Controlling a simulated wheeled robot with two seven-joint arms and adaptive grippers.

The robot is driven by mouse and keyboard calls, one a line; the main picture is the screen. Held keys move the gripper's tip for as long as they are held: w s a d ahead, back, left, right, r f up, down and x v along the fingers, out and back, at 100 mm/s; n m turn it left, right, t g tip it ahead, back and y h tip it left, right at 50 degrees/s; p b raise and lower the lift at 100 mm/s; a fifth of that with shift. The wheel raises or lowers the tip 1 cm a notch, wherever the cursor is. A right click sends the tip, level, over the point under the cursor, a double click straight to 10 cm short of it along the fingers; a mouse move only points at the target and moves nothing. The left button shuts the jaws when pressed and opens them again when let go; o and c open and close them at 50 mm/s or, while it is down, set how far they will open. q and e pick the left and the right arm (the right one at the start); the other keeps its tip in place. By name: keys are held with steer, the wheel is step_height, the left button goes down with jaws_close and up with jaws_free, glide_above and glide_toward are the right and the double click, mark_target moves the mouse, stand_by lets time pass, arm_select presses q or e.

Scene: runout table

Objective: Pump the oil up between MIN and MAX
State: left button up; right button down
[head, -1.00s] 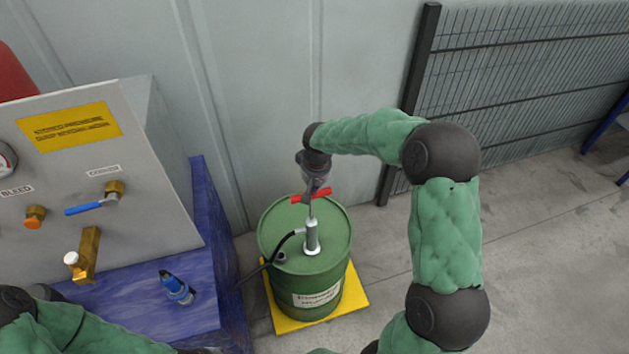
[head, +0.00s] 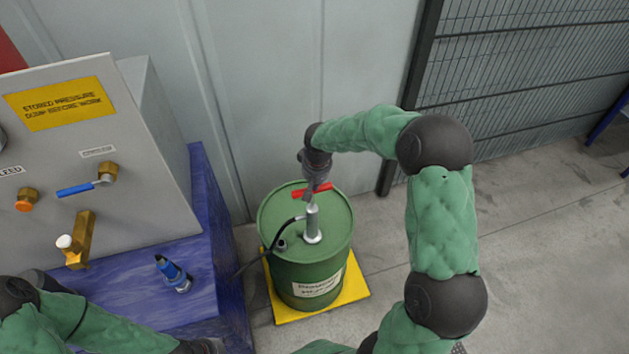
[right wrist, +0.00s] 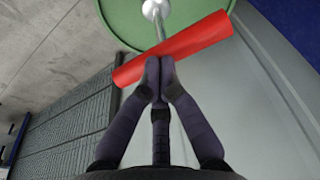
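A hand pump (head: 312,224) with a grey barrel stands upright on the lid of a green oil drum (head: 335,240). Its red crossbar handle (head: 298,194) sits just above the barrel on a thin rod. My right gripper (head: 314,185) reaches down onto the handle. In the right wrist view the fingertips (right wrist: 160,75) are together against the near side of the red handle (right wrist: 205,38), which runs across them, not between them. No MIN or MAX marks are readable.
A black hose (head: 266,258) runs from the pump towards a blue bench (head: 130,305). The bench's grey panel (head: 150,185) carries a blue-handled valve (head: 85,188) and brass fittings. The drum rests on a yellow base (head: 355,283).

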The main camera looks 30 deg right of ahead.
step_height(320, 180, down, 5)
steer(key=shift+s+r+b, duration=0.1)
steer(key=shift+r+b, duration=0.05)
steer(key=shift+b, duration=0.95)
arm_select(q)
step_height(320, 180, down, 3)
steer(key=shift+r, duration=0.1)
arm_select(e)
steer(key=shift+a, duration=0.1)
steer(key=shift+r+p, duration=0.45)
steer(key=shift+r, duration=0.05)
arm_select(q)
steer(key=r+p, duration=0.1)
steer(key=r, duration=0.1)
steer(key=s+r+p, duration=0.1)
steer(key=r+p, duration=0.1)
steer(key=shift+a+r, duration=0.1)
steer(key=shift+a, duration=0.1)
arm_select(e)
step_height(320, 180, up, 13)
steer(key=s, duration=0.2)
steer(key=shift+s+a, duration=0.2)
steer(key=shift+r, duration=0.1)
